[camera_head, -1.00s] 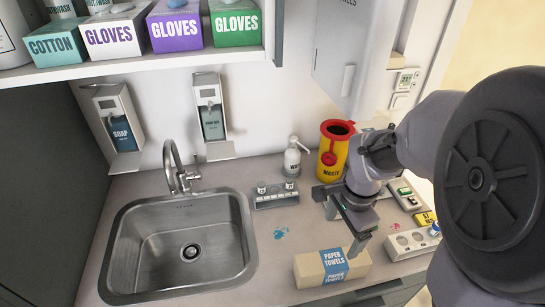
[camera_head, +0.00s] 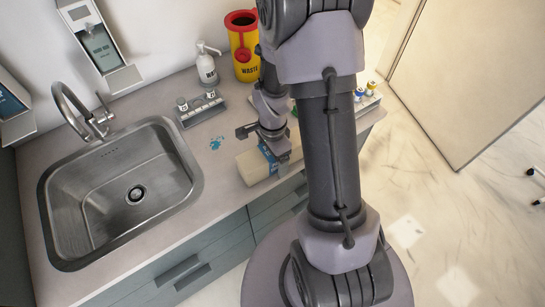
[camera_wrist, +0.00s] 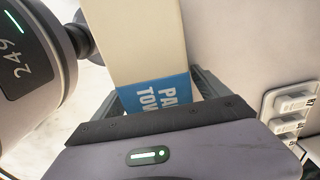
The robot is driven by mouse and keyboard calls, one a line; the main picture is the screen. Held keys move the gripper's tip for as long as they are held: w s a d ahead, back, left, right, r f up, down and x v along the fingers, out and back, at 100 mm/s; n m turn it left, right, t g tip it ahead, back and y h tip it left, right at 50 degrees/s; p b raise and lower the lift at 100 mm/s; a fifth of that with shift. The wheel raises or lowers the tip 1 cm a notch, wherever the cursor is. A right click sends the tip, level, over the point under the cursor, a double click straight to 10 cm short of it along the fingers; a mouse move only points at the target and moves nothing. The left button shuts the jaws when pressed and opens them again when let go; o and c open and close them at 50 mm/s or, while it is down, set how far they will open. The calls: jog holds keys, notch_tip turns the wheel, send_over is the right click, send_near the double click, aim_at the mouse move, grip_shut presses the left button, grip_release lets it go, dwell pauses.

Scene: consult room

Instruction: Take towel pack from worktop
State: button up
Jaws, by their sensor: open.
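The towel pack (camera_head: 255,167) is a beige block with a blue label band, lying on the worktop (camera_head: 222,205) near its front edge, right of the sink. In the wrist view the towel pack (camera_wrist: 140,42) stretches away from my gripper, with its blue label close to the jaws. My gripper (camera_head: 266,146) is over the pack's label part. In the wrist view my gripper (camera_wrist: 160,100) has its fingers apart, one on each side of the pack. Whether the fingers touch it I cannot tell. My arm hides the pack's right end in the head view.
The sink (camera_head: 122,195) with its tap (camera_head: 85,110) is on the left. A small rack (camera_head: 200,108), a white pump bottle (camera_head: 206,65) and a yellow waste bin (camera_head: 243,45) stand behind. A socket strip (camera_wrist: 292,100) shows at the right in the wrist view.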

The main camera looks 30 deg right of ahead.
jog(key=c, duration=1.8)
